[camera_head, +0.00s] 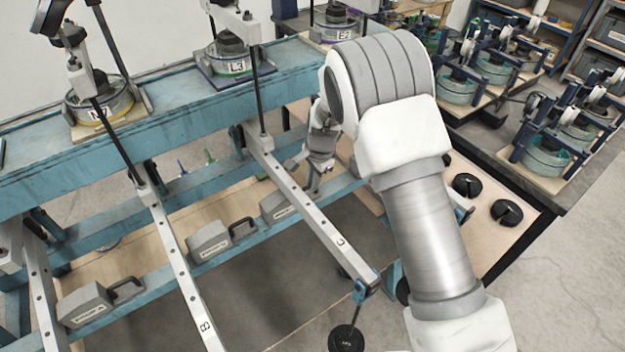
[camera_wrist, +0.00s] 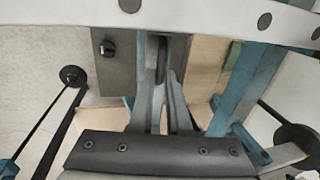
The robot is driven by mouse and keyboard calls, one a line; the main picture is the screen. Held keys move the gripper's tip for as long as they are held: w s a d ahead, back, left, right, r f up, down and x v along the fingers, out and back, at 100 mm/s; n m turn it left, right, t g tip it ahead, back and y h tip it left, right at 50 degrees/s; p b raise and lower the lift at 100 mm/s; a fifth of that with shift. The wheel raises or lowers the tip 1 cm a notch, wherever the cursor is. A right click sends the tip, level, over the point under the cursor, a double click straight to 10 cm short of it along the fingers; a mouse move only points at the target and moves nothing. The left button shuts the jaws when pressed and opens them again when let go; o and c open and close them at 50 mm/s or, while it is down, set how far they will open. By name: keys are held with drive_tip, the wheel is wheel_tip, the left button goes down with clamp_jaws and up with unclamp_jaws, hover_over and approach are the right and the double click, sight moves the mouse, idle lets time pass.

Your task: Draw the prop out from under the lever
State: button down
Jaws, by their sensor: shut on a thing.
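The lever marked C (camera_head: 325,236) is a long pale bar with holes, sloping down toward me; it also crosses the top of the wrist view (camera_wrist: 210,14). The prop is a grey block (camera_head: 275,207) with a label, on the lower blue rail at lever C; the lever hides its right part. My gripper (camera_head: 313,178) is just right of the lever, partly hidden by my arm. In the wrist view its fingers (camera_wrist: 162,85) are shut on a dark upright bar, apparently the prop's handle (camera_wrist: 161,55). Whether block and lever touch cannot be told.
Lever B (camera_head: 178,258) runs parallel on the left. Other grey blocks with black handles (camera_head: 210,241) (camera_head: 85,303) sit on the rail. A black weight (camera_head: 346,339) hangs from lever C's end. A bench with black discs (camera_head: 467,185) stands on the right.

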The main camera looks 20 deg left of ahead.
drive_tip(key=w+d+b, duration=0.1)
drive_tip(key=w+d, duration=0.2)
drive_tip(key=w+d+b, duration=0.1)
drive_tip(key=w+d, duration=0.2)
drive_tip(key=w, duration=0.1)
drive_tip(key=shift+w+d, duration=0.2)
drive_tip(key=shift+w, duration=0.05)
drive_tip(key=shift+w+d+r, duration=0.1)
drive_tip(key=shift+w+d, duration=0.15)
drive_tip(key=shift+w, duration=0.05)
drive_tip(key=c, duration=0.9)
unclamp_jaws()
drive_tip(key=shift+s, duration=0.1)
